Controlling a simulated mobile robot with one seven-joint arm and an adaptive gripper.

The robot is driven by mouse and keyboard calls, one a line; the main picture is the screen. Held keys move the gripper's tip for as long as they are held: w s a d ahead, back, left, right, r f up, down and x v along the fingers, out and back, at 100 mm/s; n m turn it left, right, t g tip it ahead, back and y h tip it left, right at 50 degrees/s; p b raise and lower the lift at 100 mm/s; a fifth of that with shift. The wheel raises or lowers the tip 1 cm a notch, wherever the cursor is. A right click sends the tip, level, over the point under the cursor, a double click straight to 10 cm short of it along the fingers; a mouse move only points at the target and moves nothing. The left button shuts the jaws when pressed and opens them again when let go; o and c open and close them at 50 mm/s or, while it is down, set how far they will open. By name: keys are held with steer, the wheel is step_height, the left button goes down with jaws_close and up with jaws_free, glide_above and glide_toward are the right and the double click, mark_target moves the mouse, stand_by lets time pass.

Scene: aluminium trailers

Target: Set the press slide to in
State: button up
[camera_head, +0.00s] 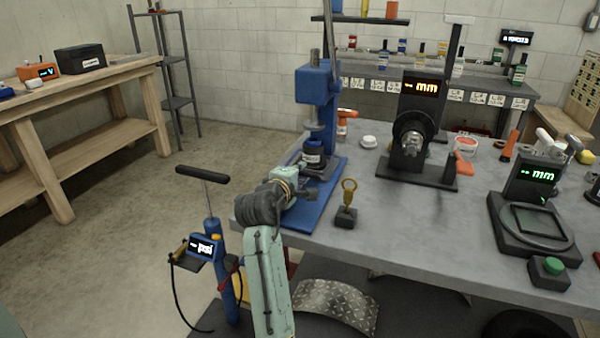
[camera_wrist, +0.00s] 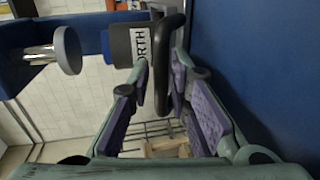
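The blue press (camera_head: 317,85) stands at the left edge of the grey bench on a blue base plate (camera_head: 308,213). A dark labelled cup (camera_head: 313,155) sits below its ram; the cup's label also shows in the wrist view (camera_wrist: 139,42). The slide itself is largely hidden behind my gripper (camera_head: 300,188). In the wrist view, a curved black handle (camera_wrist: 176,22) reaches between the purple-padded fingers of my gripper (camera_wrist: 162,78). The fingers are apart on either side of the handle, with a gap visible at the left finger. Contact on the right is unclear.
A ring-handled tool on a black block (camera_head: 345,218) stands just right of the press base. A black gauge stand (camera_head: 410,140) and a display stand (camera_head: 530,200) are further right. A blue pump (camera_head: 212,250) stands on the floor left of my arm.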

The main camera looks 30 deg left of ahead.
steer(key=v, duration=1.1)
steer(key=shift+s+r, duration=0.2)
steer(key=shift+s, duration=0.15)
